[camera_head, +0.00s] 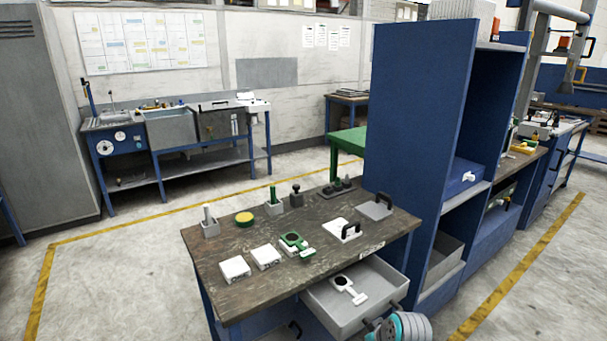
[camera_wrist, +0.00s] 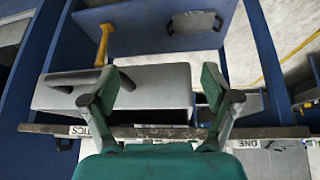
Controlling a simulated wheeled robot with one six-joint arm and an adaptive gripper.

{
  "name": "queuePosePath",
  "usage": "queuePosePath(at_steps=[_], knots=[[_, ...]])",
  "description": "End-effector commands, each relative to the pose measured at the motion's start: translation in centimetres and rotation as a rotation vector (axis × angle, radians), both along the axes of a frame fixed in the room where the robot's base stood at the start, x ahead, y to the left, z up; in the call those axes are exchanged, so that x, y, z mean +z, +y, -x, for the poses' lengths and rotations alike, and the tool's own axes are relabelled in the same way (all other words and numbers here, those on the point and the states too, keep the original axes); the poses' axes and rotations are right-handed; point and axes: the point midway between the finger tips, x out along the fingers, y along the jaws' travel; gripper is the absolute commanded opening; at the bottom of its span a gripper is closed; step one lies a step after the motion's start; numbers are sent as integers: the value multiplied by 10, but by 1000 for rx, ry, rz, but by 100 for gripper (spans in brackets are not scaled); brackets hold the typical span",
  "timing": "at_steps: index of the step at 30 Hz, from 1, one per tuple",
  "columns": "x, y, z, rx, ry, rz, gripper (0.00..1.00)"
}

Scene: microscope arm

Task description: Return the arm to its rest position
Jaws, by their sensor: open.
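My gripper (camera_wrist: 156,84) shows in the wrist view with its two green-padded fingers spread wide apart. It is open and nothing is held between the fingers. A grey box-like surface (camera_wrist: 150,88) lies behind the gap, and I cannot tell how far off it is. In the head view only a teal and grey part of my arm shows at the bottom right, in front of the open grey drawer (camera_head: 345,311). The fingers cannot be made out there.
A workbench (camera_head: 225,253) carries white blocks, a green part (camera_head: 294,242) and several small tools. The drawer holds a white piece (camera_head: 350,290). A tall blue cabinet (camera_head: 413,130) stands to the right. The floor at left is clear. A yellow handle (camera_wrist: 103,45) shows in the wrist view.

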Motion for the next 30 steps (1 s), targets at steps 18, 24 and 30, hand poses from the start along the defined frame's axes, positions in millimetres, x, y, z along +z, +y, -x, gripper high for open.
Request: queuePosePath(at_steps=[18,24,30], knots=[[-109,-2,172,-211,-226,-41,87],[-112,-5,234,-265,-305,-55,87],[-102,-7,296,-310,-384,-71,87]])
